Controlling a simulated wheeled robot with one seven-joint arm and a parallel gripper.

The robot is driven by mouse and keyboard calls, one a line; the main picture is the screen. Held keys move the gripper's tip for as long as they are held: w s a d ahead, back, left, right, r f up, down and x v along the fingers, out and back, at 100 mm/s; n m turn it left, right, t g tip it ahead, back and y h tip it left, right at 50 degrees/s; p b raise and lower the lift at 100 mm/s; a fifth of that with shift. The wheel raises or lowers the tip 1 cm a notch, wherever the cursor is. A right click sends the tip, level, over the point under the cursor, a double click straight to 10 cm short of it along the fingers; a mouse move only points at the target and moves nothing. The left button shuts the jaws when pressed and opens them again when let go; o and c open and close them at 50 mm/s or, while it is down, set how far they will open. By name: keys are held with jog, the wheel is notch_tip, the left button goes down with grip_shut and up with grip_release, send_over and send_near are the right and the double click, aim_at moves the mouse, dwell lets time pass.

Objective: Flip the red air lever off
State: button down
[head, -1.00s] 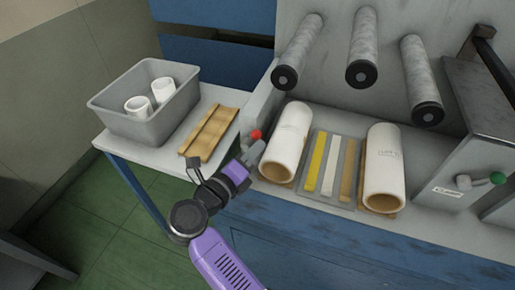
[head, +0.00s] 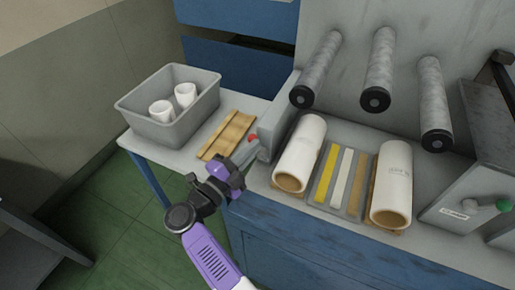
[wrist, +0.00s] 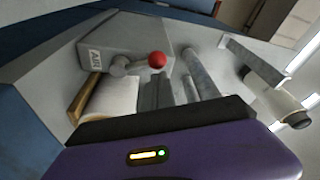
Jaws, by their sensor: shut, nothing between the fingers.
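The red air lever's knob (head: 253,137) shows at the left end of the machine, just beyond my gripper's tip. In the wrist view the red knob (wrist: 157,60) is on a grey lever arm that points to the right, beside a labelled grey box (wrist: 118,42). My gripper (head: 256,154) is shut and empty, just below the knob in the head view. Its dark fingers (wrist: 160,93) also show in the wrist view, below the knob. The lever's pivot is hidden in the head view, and I cannot tell whether the fingers touch the lever.
A grey bin (head: 165,126) with white cores and a tan wooden piece (head: 228,134) are on the side table. A white roll (head: 301,150) lies right of my gripper, with coloured strips and another roll (head: 391,185) beyond. A green-knobbed lever (head: 503,205) is far right.

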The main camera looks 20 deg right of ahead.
jog(key=shift+w+a+f+n+t, duration=0.15)
jog(key=shift+w+a+n+t, duration=0.15)
jog(key=shift+n, duration=0.65)
jog(key=shift+w+a+f+n+t, duration=0.1)
jog(key=shift+w+a+n+t, duration=0.15)
jog(key=shift+n, duration=0.7)
jog(key=shift+w+a, duration=0.1)
jog(key=shift+f, duration=0.1)
